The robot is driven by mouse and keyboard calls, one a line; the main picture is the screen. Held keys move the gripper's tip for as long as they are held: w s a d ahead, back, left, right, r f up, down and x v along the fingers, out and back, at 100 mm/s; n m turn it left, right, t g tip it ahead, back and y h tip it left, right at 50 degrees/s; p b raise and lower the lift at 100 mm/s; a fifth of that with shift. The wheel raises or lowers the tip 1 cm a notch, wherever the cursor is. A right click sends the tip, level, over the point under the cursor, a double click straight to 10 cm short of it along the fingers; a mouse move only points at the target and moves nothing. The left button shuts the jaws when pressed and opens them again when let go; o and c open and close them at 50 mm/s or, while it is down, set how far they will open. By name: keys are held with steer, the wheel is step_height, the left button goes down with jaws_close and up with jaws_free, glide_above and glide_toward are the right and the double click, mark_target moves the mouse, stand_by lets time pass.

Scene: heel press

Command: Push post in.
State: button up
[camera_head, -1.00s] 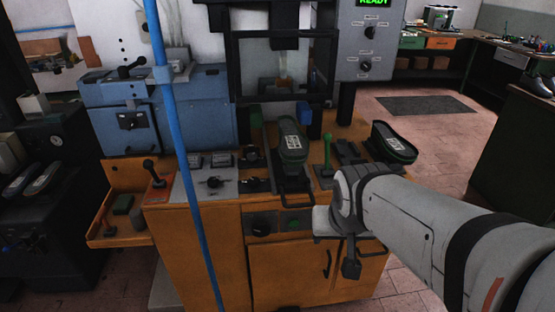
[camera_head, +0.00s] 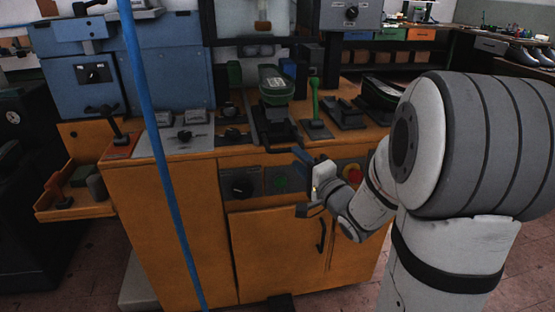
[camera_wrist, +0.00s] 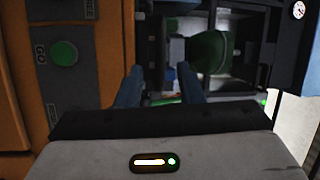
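The post carries an upturned shoe with a green and dark sole (camera_head: 275,85) at the front of the press. A black pull handle (camera_head: 278,136) sticks out below it toward me. My gripper (camera_head: 303,182) is in front of the cabinet's control panel, below and right of the handle. In the wrist view its two blue-grey fingers (camera_wrist: 159,85) stand apart with nothing clearly between them. Ahead of them are a black frame and the green shoe (camera_wrist: 205,55). The post itself is mostly hidden under the shoe.
A green button (camera_wrist: 64,53) is left of the fingers in the wrist view. A green lever (camera_head: 314,100) stands right of the shoe, with a second shoe (camera_head: 383,92) beyond. A red button (camera_head: 353,173) is near my wrist. A blue pole (camera_head: 160,120) crosses the left side.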

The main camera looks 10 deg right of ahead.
steer(key=shift+y, duration=0.6)
steer(key=b+x, duration=0.1)
steer(key=x, duration=0.6)
steer(key=shift+w+a, duration=0.2)
steer(key=shift+a, duration=0.1)
steer(key=shift+c, duration=0.2)
jaws_close()
